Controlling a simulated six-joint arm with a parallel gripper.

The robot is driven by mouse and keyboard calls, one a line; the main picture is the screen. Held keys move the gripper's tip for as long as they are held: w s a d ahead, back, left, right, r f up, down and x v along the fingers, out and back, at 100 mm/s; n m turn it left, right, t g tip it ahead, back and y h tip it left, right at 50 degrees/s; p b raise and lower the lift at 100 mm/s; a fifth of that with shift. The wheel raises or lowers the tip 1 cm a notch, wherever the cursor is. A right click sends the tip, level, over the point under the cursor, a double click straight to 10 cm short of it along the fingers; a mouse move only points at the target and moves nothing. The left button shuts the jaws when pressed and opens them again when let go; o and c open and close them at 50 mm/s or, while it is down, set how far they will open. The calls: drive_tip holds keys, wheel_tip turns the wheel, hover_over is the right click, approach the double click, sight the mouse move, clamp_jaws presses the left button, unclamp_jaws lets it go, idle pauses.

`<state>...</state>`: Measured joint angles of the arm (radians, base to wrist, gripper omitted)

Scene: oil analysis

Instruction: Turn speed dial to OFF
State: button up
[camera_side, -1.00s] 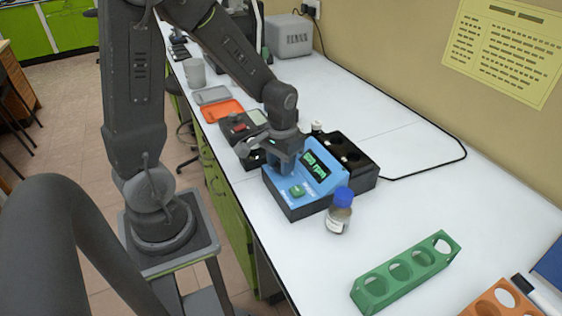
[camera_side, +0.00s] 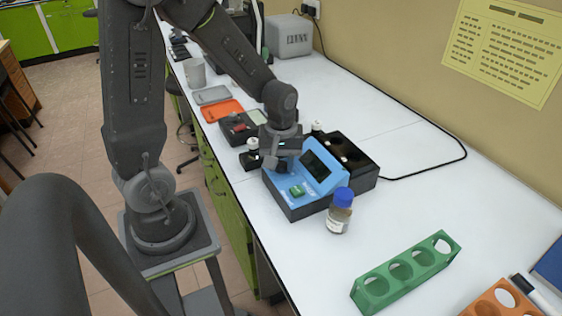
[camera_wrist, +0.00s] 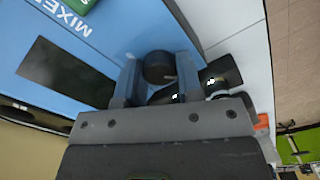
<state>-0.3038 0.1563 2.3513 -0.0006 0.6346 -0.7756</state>
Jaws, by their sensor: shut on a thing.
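The blue mixer (camera_side: 318,187) sits on the white bench, with a dark, blank display (camera_side: 315,165) and a green switch (camera_side: 297,190) on its top. The wrist view shows its blue face with the "MIXER" lettering (camera_wrist: 68,18) and the blank display (camera_wrist: 62,72). The dark round speed dial (camera_wrist: 158,68) stands between my fingers. My gripper (camera_wrist: 158,78) is shut on the dial, one finger on each side. In the side view my gripper (camera_side: 278,163) points down at the mixer's far left corner and hides the dial. The dial's pointer mark is not clear.
A bottle with a blue cap (camera_side: 340,212) stands close to the mixer's right front. A black block with wells (camera_side: 350,157) adjoins it behind. A white-capped vial (camera_side: 252,146) and a dark device (camera_side: 238,127) are to the left. A green rack (camera_side: 408,272) lies at the front right.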

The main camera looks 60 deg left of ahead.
sight(281, 164)
idle(0.4)
drive_tip(key=o, duration=0.9)
wheel_tip(281, 164, up, 14)
drive_tip(key=shift+f, duration=0.1)
idle(0.3)
drive_tip(key=s+d+r+m+t, duration=0.1)
drive_tip(key=s+d+m+t, duration=0.1)
drive_tip(key=s+d+m, duration=0.1)
drive_tip(key=s+d+r+m+t, duration=0.1)
drive_tip(key=s+d+m, duration=0.1)
drive_tip(key=m, duration=0.3)
drive_tip(key=s+d+r+m+t, duration=0.1)
drive_tip(key=s+d+m+t, duration=0.1)
drive_tip(key=s+d+m, duration=0.1)
drive_tip(key=shift+s+d+r+m+t, duration=0.25)
drive_tip(key=shift+s+d+m+t, duration=0.15)
drive_tip(key=shift+m, duration=0.3)
